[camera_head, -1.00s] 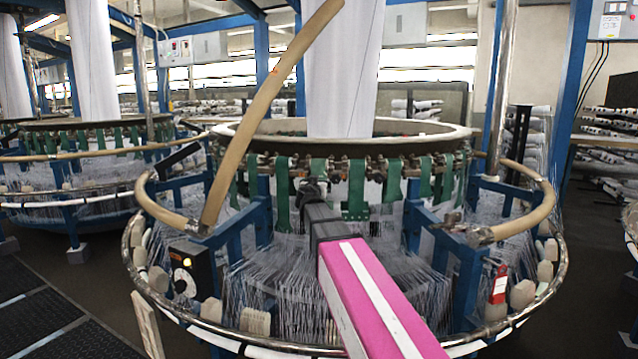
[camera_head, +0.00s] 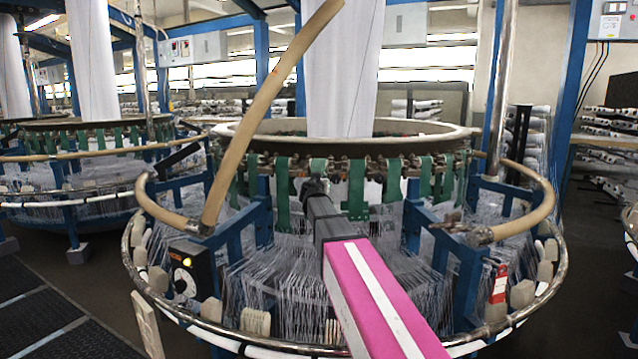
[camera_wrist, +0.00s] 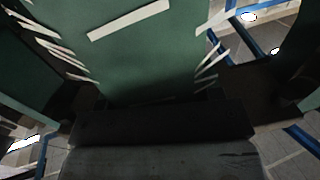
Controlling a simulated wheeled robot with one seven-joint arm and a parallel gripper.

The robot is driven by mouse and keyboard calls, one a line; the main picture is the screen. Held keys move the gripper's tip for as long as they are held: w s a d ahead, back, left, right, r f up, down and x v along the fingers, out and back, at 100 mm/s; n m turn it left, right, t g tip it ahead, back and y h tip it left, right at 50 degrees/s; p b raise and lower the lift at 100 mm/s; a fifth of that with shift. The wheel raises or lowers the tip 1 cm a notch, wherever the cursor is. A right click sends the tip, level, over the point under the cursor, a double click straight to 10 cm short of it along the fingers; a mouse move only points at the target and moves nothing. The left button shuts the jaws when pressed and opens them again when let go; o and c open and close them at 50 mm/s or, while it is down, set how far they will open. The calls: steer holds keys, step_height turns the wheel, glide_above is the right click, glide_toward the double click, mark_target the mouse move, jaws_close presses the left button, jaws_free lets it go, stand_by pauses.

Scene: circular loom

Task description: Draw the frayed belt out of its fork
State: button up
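The frayed belt (camera_wrist: 150,55) is a wide green strip filling the upper middle of the wrist view. Pale loose threads stick out from both its edges, and a pale bar lies across it near the top. In the head view it appears to be the green strip (camera_head: 318,167) just above my gripper (camera_head: 314,187). In the wrist view the dark end of my gripper (camera_wrist: 165,125) spans the belt's lower part and hides where the belt goes. My gripper is at the belt; whether its fingers are closed on it does not show. The fork cannot be made out.
Other green belts (camera_head: 282,192) hang close by on both sides around the loom ring (camera_head: 235,131). Blue frame posts (camera_head: 412,222) and tan curved rails (camera_head: 160,208) flank my arm. Fine white threads fan out below it.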

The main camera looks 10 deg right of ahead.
steer(key=c, duration=0.3)
steer(key=shift+s, duration=0.1)
steer(key=shift+s+a, duration=0.25)
steer(key=shift+s, duration=0.35)
steer(key=v, duration=0.5)
steer(key=shift+r, duration=0.1)
